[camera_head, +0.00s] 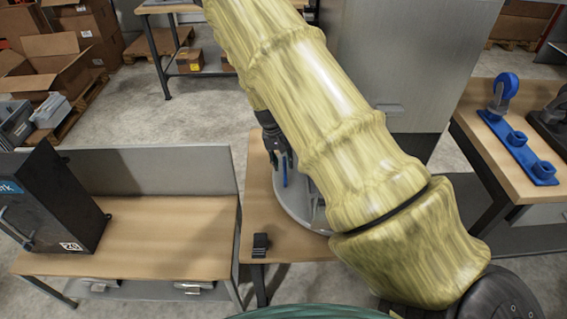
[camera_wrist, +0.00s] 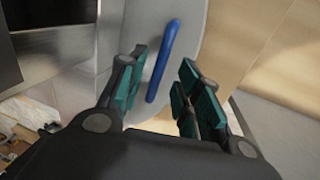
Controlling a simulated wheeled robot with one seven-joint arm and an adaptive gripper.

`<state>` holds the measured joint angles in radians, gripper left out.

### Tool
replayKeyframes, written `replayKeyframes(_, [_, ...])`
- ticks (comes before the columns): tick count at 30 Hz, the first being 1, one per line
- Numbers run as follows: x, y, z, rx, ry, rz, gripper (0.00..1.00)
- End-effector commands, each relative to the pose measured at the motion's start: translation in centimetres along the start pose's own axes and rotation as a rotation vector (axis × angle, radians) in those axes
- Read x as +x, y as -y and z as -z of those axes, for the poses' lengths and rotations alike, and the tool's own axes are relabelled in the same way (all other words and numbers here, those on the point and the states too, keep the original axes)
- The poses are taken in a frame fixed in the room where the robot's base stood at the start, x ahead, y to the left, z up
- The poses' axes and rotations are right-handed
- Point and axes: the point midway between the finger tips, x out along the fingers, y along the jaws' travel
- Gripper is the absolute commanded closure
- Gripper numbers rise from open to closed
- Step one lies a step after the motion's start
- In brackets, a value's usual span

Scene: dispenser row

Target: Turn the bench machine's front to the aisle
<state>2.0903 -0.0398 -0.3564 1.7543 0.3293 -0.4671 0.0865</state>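My gripper (camera_head: 279,155) points down over the middle bench (camera_head: 262,205). In the wrist view its green-padded fingers (camera_wrist: 163,66) are apart. A blue upright bar (camera_head: 285,172) stands at a pale grey round base (camera_head: 290,207) on that bench. In the wrist view the blue bar (camera_wrist: 162,62) shows in the gap between the fingers, slightly tilted; I see no clear contact. My arm hides most of the round base and whatever stands on it, so I cannot tell which way a machine there faces.
A dark box machine (camera_head: 58,205) stands on the left bench (camera_head: 170,240), which has a grey back panel (camera_head: 150,170). A small black block (camera_head: 260,245) lies near the middle bench's front. A tall grey cabinet (camera_head: 400,60) stands behind. A blue fixture (camera_head: 520,150) is on the right bench.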

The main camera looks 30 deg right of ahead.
Motion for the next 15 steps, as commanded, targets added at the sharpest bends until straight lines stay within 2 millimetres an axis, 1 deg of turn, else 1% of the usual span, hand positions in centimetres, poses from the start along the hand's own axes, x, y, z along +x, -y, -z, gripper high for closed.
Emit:
replayKeyframes(3, [1.1, 0.0, 0.0, 0.000, 0.001, 0.000, 0.66])
replayKeyframes(6, [1.6, 0.0, 0.0, 0.000, 0.001, 0.000, 0.66])
replayKeyframes(15, [2.0, 0.0, 0.0, 0.000, -0.001, 0.000, 0.66])
